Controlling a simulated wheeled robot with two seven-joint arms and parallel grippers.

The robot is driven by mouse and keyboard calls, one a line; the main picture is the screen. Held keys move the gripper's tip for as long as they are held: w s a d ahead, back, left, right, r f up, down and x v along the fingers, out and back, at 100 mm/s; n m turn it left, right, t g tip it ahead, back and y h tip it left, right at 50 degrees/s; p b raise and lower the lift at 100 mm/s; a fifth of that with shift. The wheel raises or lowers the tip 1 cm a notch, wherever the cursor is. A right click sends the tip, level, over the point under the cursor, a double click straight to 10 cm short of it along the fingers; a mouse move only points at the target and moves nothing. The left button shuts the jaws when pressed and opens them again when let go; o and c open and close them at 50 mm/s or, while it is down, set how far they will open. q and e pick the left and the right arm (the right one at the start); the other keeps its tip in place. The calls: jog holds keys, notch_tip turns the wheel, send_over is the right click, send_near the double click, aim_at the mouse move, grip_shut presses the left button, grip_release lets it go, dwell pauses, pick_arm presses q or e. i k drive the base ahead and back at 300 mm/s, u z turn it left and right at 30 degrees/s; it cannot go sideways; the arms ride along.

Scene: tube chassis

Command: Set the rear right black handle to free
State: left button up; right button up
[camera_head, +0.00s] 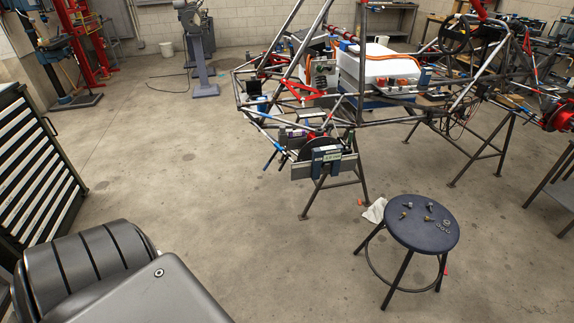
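The tube chassis (390,122) stands on metal trestles at the upper middle and right of the head view. At its near left end is a hub assembly with a disc (325,153) and a small label. A small black block (255,87) sits on the tubes at the left end. I cannot make out which part is the rear right black handle, nor how it is set. Neither of my grippers shows in the head view.
A dark round stool (423,226) with small metal parts on it stands at the lower right, a white cloth (375,211) beside it. A slatted dark cabinet (35,165) is at the left. A grey pedestal machine (200,60) stands behind. The middle floor is clear.

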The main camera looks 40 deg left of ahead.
aim_at(288, 155)
jog(key=k, duration=0.25)
jog(key=u, duration=0.35)
jog(key=i, duration=0.35)
jog(key=u, duration=1)
